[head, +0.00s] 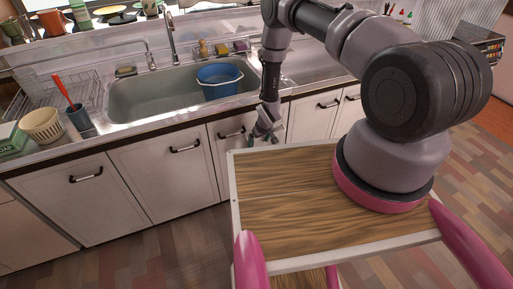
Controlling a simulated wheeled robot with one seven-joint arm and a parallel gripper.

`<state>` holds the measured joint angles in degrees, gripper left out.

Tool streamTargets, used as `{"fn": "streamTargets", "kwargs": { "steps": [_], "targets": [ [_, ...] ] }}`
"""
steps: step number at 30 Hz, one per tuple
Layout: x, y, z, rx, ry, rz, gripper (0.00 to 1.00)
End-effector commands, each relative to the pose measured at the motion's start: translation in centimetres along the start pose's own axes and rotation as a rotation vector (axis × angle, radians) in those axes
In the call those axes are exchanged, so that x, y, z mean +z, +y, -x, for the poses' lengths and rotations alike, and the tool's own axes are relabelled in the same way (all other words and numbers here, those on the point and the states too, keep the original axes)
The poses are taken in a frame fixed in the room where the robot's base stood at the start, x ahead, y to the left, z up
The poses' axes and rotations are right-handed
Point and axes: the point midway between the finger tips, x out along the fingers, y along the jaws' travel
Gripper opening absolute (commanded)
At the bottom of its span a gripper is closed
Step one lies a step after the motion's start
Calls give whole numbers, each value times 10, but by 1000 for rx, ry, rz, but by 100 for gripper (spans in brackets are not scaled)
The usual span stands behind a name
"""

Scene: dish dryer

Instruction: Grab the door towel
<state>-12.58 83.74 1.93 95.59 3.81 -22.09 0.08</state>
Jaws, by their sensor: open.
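My gripper (263,137) hangs low in front of the white cabinet doors below the sink, with its fingers pointing down. It is open and small in this view. It is close to the cabinet door (222,165) with a dark handle (232,133), just right of that handle. I cannot clearly make out a door towel. My arm and gripper cover part of the cabinet front there, so a towel may be hidden. Whether the gripper touches the door cannot be told.
A steel sink (140,100) holds a blue bucket (218,80). A wire rack (75,92), a pale basket (42,125) and a cup with a red utensil (80,118) stand at left. More cabinet doors (85,205) line the front. Wooden floor (150,262) is clear at lower left.

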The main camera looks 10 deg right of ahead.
Motion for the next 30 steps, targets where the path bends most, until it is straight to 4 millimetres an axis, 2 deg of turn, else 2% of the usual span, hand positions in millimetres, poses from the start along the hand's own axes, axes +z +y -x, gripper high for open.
{"fn": "streamTargets", "kwargs": {
  "steps": [7, 18, 20, 30],
  "targets": [
    [-3, 0, -21, 0, 5, 2, 100],
    [-5, 0, -24, 0, 10, 4, 100],
    [-6, 0, -24, 0, 10, 4, 91],
    [-7, 0, -24, 0, 12, 5, 26]
  ]
}}
